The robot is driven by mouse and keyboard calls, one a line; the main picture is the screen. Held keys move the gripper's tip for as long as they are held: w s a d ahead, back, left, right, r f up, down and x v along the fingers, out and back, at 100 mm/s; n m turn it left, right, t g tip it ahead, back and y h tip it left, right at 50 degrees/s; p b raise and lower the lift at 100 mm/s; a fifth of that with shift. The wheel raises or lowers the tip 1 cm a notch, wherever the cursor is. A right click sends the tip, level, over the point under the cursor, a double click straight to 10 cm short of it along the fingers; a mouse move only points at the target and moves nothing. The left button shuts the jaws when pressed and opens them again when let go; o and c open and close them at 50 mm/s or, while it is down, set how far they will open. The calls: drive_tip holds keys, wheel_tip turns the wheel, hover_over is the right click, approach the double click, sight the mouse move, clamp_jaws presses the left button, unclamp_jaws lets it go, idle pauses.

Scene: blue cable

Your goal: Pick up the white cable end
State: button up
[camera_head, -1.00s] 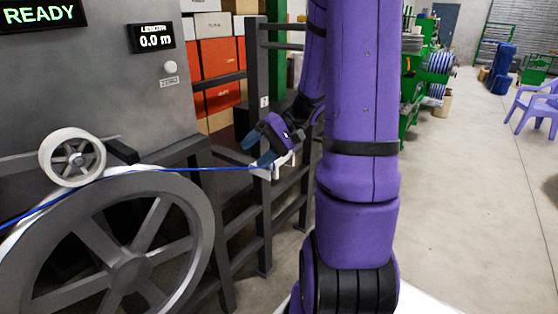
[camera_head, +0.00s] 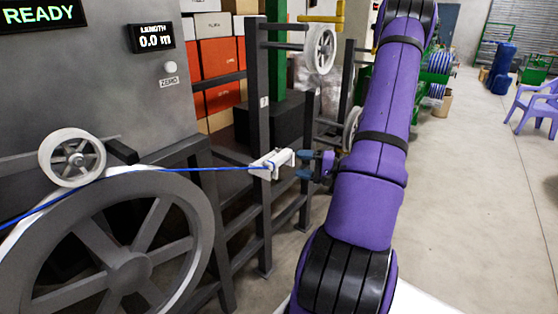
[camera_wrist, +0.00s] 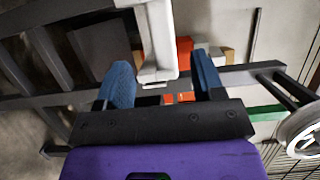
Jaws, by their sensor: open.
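The white cable end (camera_head: 272,163) is a small pale block piece beside the dark post. The blue cable (camera_head: 215,169) runs to it from the left over the big wheel. My gripper (camera_head: 304,165) is open just right of the white piece, its two blue fingers pointing left at it. In the wrist view, the white piece (camera_wrist: 158,40) reaches down from the top between the open blue fingers of my gripper (camera_wrist: 162,75). I see gaps to both fingers there. Whether the white piece is fixed to the post or rests on a holder, I cannot tell.
A large grey wheel (camera_head: 125,262) and a small white roller (camera_head: 72,158) stand at the left, under a grey panel with displays. Dark posts and rails (camera_head: 258,100) stand close behind the white piece. A white reel (camera_head: 320,48) hangs above. Open floor (camera_head: 460,220) lies at the right.

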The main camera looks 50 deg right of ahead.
sight(284, 160)
drive_tip(key=x, duration=0.8)
drive_tip(key=shift+w+d+r, duration=0.1)
drive_tip(key=shift+d+r, duration=0.05)
drive_tip(key=shift+d, duration=0.05)
drive_tip(key=c, duration=1)
